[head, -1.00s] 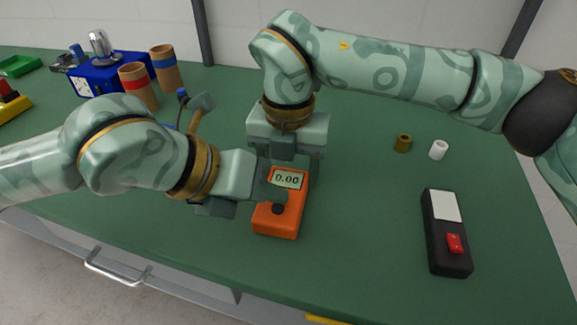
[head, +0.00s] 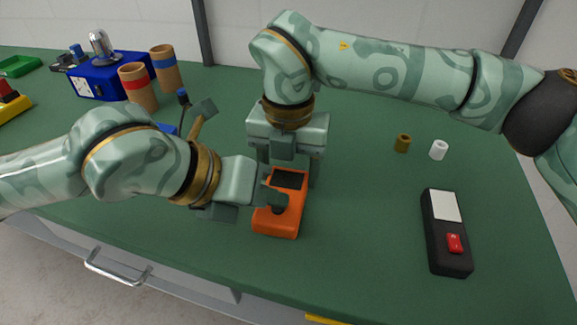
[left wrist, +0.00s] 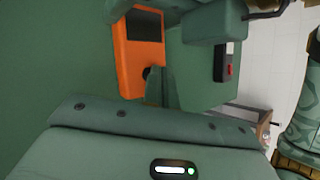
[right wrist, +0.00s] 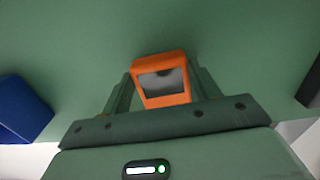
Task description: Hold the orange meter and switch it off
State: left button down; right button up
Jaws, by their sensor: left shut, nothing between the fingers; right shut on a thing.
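The orange meter (head: 283,222) lies on the green table near its front edge, and its display (head: 290,179) is dark and blank. My right gripper (head: 287,172) comes down over the meter's far end and is shut on its sides; in the right wrist view the meter (right wrist: 161,66) sits between the two fingers. My left gripper (head: 277,198) is shut and empty, its fingertips at the near half of the meter's face. In the left wrist view the fingertips reach the dark round knob (left wrist: 147,73) and partly cover it. I cannot tell if they touch it.
A black box with a red switch (head: 454,243) lies to the right. Cardboard tubes (head: 138,88), a blue box (head: 108,76) and a hammer-like tool (head: 201,116) are at the left.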

aim_at(271, 212)
pick_arm(q)
jog(key=shift+r, duration=0.5)
pick_arm(e)
jog(key=o, duration=1.2)
pick_arm(q)
notch_tip(271, 212, up, 6)
